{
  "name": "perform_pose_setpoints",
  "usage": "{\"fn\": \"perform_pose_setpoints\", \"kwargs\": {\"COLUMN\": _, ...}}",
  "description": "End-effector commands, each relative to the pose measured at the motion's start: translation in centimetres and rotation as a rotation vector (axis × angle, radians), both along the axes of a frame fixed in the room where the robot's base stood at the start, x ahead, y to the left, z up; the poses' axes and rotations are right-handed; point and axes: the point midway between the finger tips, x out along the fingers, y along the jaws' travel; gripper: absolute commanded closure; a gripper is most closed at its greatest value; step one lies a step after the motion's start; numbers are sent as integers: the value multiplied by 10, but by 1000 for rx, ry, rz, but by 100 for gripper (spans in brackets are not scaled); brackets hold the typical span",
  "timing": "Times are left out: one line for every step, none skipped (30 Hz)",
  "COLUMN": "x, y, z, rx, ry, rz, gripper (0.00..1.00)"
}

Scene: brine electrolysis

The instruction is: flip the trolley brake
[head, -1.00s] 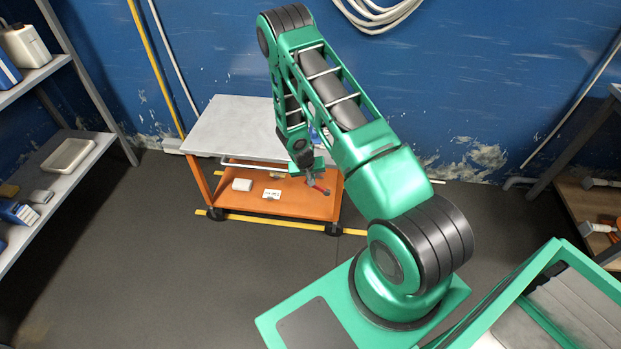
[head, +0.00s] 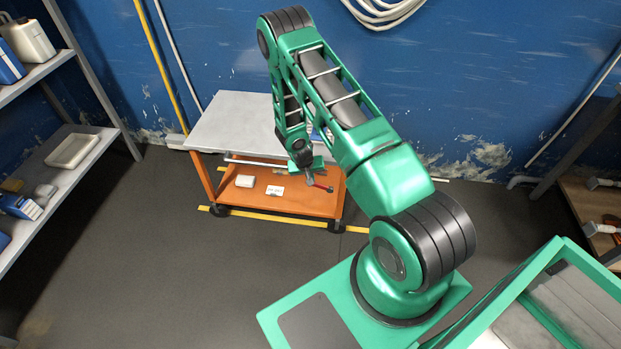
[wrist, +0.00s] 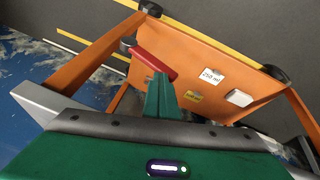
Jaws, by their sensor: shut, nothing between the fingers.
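The trolley (head: 240,127) has a pale grey top and an orange lower shelf, and stands against the blue wall. A red brake lever (head: 322,188) shows at its near right side, just below my gripper (head: 306,172). In the wrist view the red lever (wrist: 152,61) slants from a dark grey pivot (wrist: 128,45) across the orange shelf (wrist: 215,65). My green fingers (wrist: 160,82) are shut and empty, with their tips right at the lever's lower end. I cannot tell whether they touch it. My arm hides part of the trolley's right side.
A white block (head: 245,181) and a white label card (head: 275,190) are on the trolley's lower shelf. A grey shelf rack (head: 90,160) stands at left, and another rack (head: 575,185) at right. The dark floor left of the trolley is clear.

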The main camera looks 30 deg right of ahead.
Motion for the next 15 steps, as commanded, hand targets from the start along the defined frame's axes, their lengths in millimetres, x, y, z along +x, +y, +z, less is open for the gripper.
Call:
{"fn": "perform_pose_setpoints", "kwargs": {"x": 0, "y": 1, "z": 1, "rx": 2, "ry": -1, "rz": 1, "gripper": 100}}
{"fn": "perform_pose_setpoints", "kwargs": {"x": 0, "y": 2, "z": 2, "rx": 2, "ry": -1, "rz": 1, "gripper": 100}}
{"fn": "perform_pose_setpoints", "kwargs": {"x": 0, "y": 2, "z": 4, "rx": 2, "ry": -1, "rz": 1, "gripper": 100}}
{"fn": "perform_pose_setpoints", "kwargs": {"x": -1, "y": 3, "z": 6, "rx": 2, "ry": -1, "rz": 1, "gripper": 100}}
{"fn": "perform_pose_setpoints", "kwargs": {"x": -1, "y": 4, "z": 8, "rx": 1, "ry": -2, "rz": 1, "gripper": 100}}
{"fn": "perform_pose_setpoints", "kwargs": {"x": -2, "y": 5, "z": 12, "rx": 1, "ry": -2, "rz": 1, "gripper": 100}}
{"fn": "perform_pose_setpoints", "kwargs": {"x": -2, "y": 6, "z": 16, "rx": 1, "ry": -2, "rz": 1, "gripper": 100}}
{"fn": "perform_pose_setpoints", "kwargs": {"x": -4, "y": 8, "z": 21, "rx": 2, "ry": -2, "rz": 1, "gripper": 100}}
{"fn": "perform_pose_setpoints", "kwargs": {"x": -5, "y": 10, "z": 27, "rx": 2, "ry": -2, "rz": 1, "gripper": 100}}
{"fn": "perform_pose_setpoints", "kwargs": {"x": -6, "y": 12, "z": 32, "rx": 2, "ry": -3, "rz": 1, "gripper": 100}}
{"fn": "perform_pose_setpoints", "kwargs": {"x": -7, "y": 14, "z": 37, "rx": 2, "ry": -2, "rz": 1, "gripper": 100}}
{"fn": "perform_pose_setpoints", "kwargs": {"x": -9, "y": 16, "z": 44, "rx": 2, "ry": -2, "rz": 2, "gripper": 100}}
{"fn": "perform_pose_setpoints", "kwargs": {"x": -10, "y": 18, "z": 49, "rx": 2, "ry": -2, "rz": 1, "gripper": 100}}
{"fn": "perform_pose_setpoints", "kwargs": {"x": -12, "y": 20, "z": 53, "rx": 1, "ry": 0, "rz": 2, "gripper": 100}}
{"fn": "perform_pose_setpoints", "kwargs": {"x": -13, "y": 22, "z": 60, "rx": 1, "ry": -1, "rz": 2, "gripper": 100}}
